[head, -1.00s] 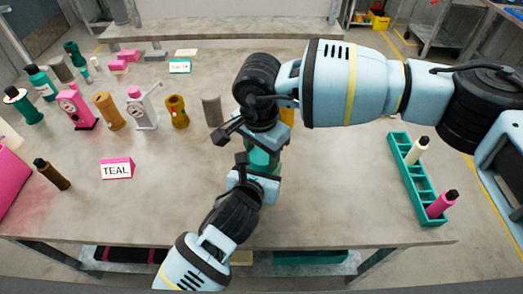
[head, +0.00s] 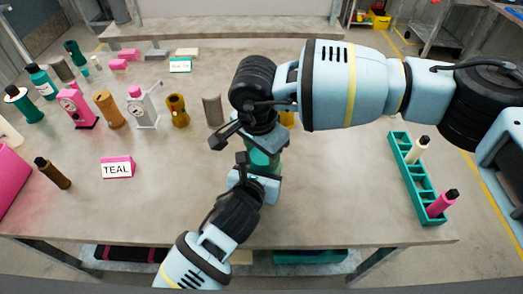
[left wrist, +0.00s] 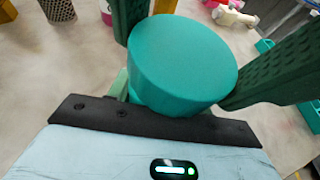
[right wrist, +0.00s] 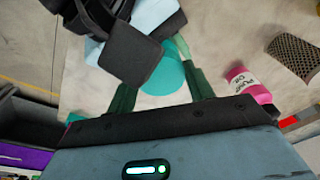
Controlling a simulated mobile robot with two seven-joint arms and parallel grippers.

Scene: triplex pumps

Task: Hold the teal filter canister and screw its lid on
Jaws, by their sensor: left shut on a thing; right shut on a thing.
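The teal filter canister (head: 264,160) stands upright between my two grippers in the head view, partly hidden by both. My left gripper (head: 258,172) is shut on it from the front. In the left wrist view a round teal end (left wrist: 182,62) shows between the green fingers. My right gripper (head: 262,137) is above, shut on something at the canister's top. In the right wrist view a teal round piece (right wrist: 163,76) shows between its fingers, partly covered by a dark block. The lid cannot be told apart from the canister, nor can I tell how it is seated.
A teal rack (head: 421,190) with a cream and a pink bottle stands at the right. A TEAL sign (head: 117,168) and a brown bottle (head: 52,173) are at the left. Several bottles and pumps stand at the back left. The table's front middle is clear.

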